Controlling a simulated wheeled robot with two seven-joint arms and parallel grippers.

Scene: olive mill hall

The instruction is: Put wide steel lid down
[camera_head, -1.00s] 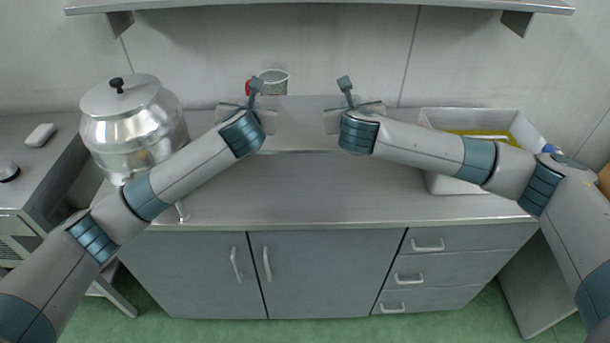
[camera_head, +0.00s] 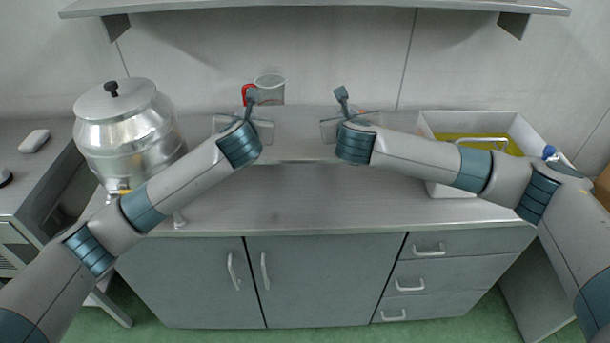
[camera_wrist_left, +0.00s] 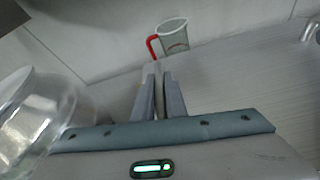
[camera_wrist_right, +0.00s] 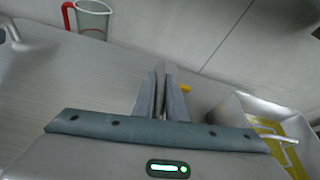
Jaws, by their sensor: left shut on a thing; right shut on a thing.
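The wide steel lid (camera_head: 300,135) seems to be the brushed grey sheet between my grippers; its outline blends with the grey counter. Its front edge looks level in the head view. My left gripper (camera_head: 251,98) is shut at its left side, and my right gripper (camera_head: 342,96) at its right side. The fingers are closed together in the left wrist view (camera_wrist_left: 158,80) and the right wrist view (camera_wrist_right: 161,80), and hide what they grip. I cannot tell whether the lid touches the counter (camera_head: 300,210).
A clear jug with a red handle (camera_head: 269,90) stands behind the lid. A steel urn with a black knob (camera_head: 125,135) is at left. A white bin (camera_head: 520,130) with yellow contents and a handle is at right. A shelf (camera_head: 320,5) hangs above. The front counter is clear.

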